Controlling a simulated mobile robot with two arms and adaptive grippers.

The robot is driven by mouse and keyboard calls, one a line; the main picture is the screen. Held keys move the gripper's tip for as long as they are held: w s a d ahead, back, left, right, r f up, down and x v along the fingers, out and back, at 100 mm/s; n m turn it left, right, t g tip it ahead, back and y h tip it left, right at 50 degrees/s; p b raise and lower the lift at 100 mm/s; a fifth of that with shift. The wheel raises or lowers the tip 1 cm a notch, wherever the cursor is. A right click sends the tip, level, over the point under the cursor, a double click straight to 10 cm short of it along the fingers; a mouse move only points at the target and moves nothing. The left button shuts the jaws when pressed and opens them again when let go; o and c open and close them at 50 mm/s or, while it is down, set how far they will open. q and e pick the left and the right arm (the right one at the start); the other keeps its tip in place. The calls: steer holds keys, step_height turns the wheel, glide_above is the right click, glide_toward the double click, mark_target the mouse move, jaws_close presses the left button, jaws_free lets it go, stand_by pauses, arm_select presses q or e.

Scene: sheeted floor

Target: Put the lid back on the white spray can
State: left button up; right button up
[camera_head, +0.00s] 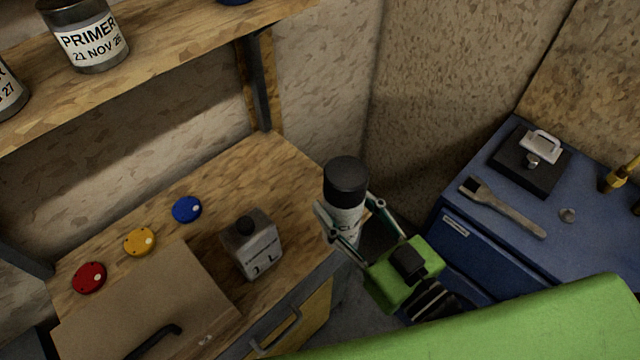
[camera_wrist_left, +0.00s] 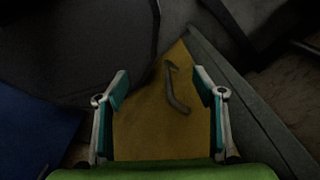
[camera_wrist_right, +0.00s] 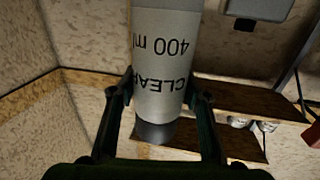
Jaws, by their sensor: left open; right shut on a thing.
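The white spray can (camera_head: 344,218) is upright, and my right gripper (camera_head: 342,226) is shut on its body. A wide black lid (camera_head: 346,180) covers the can's top end. The right wrist view shows the can's body (camera_wrist_right: 163,60) between the fingers, with "CLEAR" and "400 ml" printed upside down in the picture. A dark band shows at its lower end there. The can is beside the wooden bench's right edge; whether it touches anything is unclear. My left gripper (camera_wrist_left: 160,92) is open and empty in the left wrist view. It is not in the head view.
A grey square bottle (camera_head: 250,245) stands on the wooden bench (camera_head: 258,165). Red, yellow and blue discs (camera_head: 187,209) lie left of it. A blue cabinet (camera_head: 585,228) on the right bears a brush (camera_head: 500,205). The left wrist view shows a yellow panel with a dark handle (camera_wrist_left: 174,90).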

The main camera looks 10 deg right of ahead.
steer(key=shift+w+d+r, duration=0.1)
steer(key=shift+d+r, duration=0.1)
steer(key=shift+r, duration=0.1)
steer(key=w+f+b, duration=0.7)
steer(key=w+f, duration=0.2)
steer(key=w, duration=0.4)
steer(key=shift+w+a+f+b, duration=0.2)
steer(key=shift+w+b, duration=0.1)
steer(key=shift+b, duration=0.1)
